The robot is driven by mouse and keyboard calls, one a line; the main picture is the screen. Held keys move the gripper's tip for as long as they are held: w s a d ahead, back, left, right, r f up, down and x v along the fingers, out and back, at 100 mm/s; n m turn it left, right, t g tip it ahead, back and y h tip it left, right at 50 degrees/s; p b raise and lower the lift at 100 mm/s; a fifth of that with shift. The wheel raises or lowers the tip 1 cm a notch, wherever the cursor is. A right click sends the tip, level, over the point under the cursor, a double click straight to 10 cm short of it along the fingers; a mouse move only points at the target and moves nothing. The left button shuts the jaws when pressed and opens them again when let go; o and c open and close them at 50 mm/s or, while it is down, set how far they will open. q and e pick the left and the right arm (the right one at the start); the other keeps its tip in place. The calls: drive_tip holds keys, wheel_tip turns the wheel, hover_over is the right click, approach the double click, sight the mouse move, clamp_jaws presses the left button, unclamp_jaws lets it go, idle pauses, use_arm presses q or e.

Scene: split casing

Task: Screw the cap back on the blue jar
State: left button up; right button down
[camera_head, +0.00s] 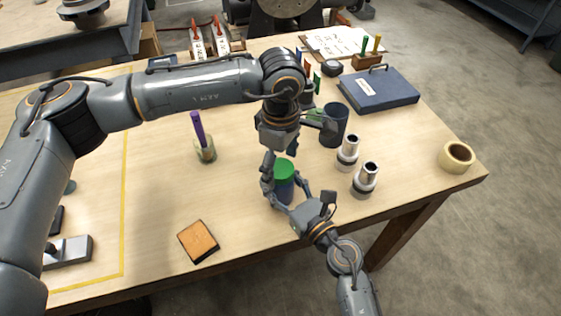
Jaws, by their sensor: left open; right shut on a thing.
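The blue jar (284,193) stands upright near the front middle of the table. A green cap (284,168) sits on its top; whether it is threaded on or only resting, I cannot tell. My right gripper (287,200) reaches in from the front right and is shut on the jar's body. My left gripper (269,172) comes down from above and is open at the cap, with a finger showing on the cap's left side. Its other finger is hard to make out.
Two metal cylinders (347,153) (365,180) and a dark blue cup (334,126) stand to the right. A glass with a purple marker (199,130) stands to the left. An orange-topped block (198,241) lies in front. A tape roll (456,157) lies near the right edge.

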use_arm(q)
drive_tip(key=shift+r, duration=0.1)
wheel_tip(320, 180, up, 12)
idle(0.4)
use_arm(e)
drive_tip(key=shift+c, duration=2)
unclamp_jaws()
drive_tip(key=v, duration=1)
drive_tip(key=shift+s+d, duration=0.25)
drive_tip(key=shift+s, duration=0.05)
drive_tip(key=shift+s+d, duration=0.35)
drive_tip(key=shift+s, duration=0.15)
drive_tip(key=shift+s, duration=0.1)
